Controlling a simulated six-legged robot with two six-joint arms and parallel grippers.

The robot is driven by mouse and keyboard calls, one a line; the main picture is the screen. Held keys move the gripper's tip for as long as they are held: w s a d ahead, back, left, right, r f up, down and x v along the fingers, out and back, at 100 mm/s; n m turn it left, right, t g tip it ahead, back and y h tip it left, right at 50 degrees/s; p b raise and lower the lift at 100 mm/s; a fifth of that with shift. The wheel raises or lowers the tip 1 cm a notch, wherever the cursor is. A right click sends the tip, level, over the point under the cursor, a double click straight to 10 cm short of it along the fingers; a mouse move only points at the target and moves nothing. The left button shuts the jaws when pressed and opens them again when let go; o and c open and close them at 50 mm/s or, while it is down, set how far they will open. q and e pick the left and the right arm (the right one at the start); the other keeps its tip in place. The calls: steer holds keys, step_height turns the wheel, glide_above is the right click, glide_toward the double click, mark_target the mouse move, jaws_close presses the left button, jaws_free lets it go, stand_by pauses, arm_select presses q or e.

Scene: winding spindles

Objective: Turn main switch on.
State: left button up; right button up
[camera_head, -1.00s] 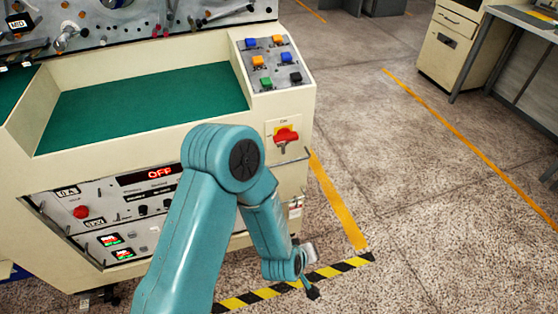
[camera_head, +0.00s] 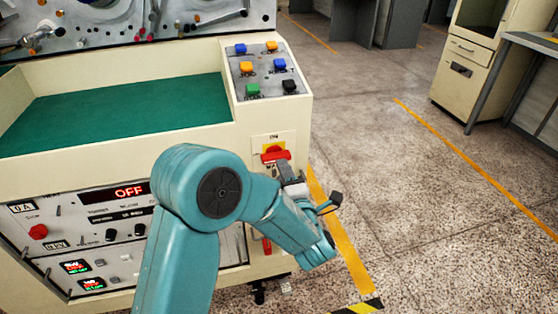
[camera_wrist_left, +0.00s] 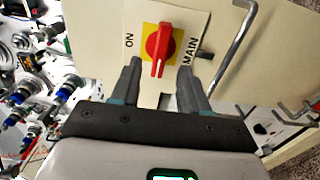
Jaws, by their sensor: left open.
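The main switch (camera_head: 275,155) is a red rotary handle on a yellow square, on a cream plate at the right end of the cabinet front. In the left wrist view the handle (camera_wrist_left: 160,45) stands nearly upright in the picture, between the words ON and MAIN. My left gripper (camera_head: 284,170) is just in front of the switch, and its arm covers part of the panel below. In the left wrist view its open fingers (camera_wrist_left: 159,68) lie on either side of the handle's lower end. I cannot tell whether they touch it. My right gripper is not in view.
A red display (camera_head: 130,191) on the lower panel reads OFF. Coloured push buttons (camera_head: 265,70) sit on the sloped panel above the switch. A bent metal bar (camera_wrist_left: 232,60) sticks out beside the switch plate. Open floor (camera_head: 390,190) lies to the right.

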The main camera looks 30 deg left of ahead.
mark_target(276, 156)
arm_select(q)
steer(key=x, duration=0.5)
steer(key=shift+w+a, duration=0.3)
jaws_close()
